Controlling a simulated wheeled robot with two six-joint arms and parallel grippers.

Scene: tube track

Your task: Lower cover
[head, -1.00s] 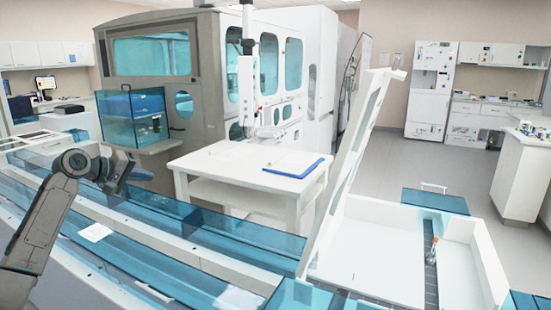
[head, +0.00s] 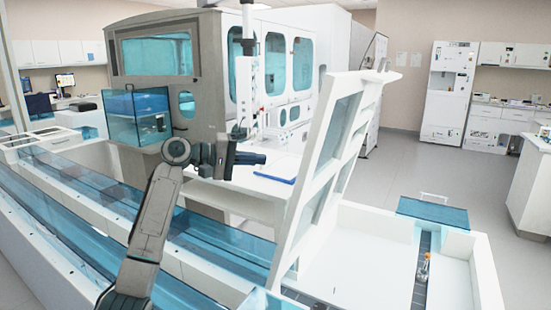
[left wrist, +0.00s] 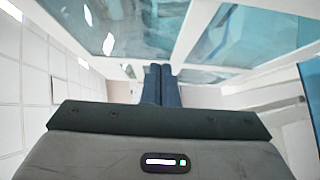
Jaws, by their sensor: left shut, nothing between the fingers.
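The cover (head: 329,160) is a white frame with window panes. It stands raised and tilted at the left side of an open white box (head: 375,225) in the head view. Its white frame and bluish panes also fill the upper part of the left wrist view (left wrist: 187,38). My left gripper (head: 262,158) is left of the cover, pointing right towards it, with a visible gap between. Its two dark fingers are together and empty in the left wrist view (left wrist: 160,70). My right gripper is not in view.
A white table (head: 250,203) with a blue clipboard (head: 277,179) stands behind my left gripper. Blue-covered tracks (head: 215,262) run below my arm. A small orange-topped item (head: 423,268) stands inside the box at right. Open floor (head: 415,165) lies behind the box.

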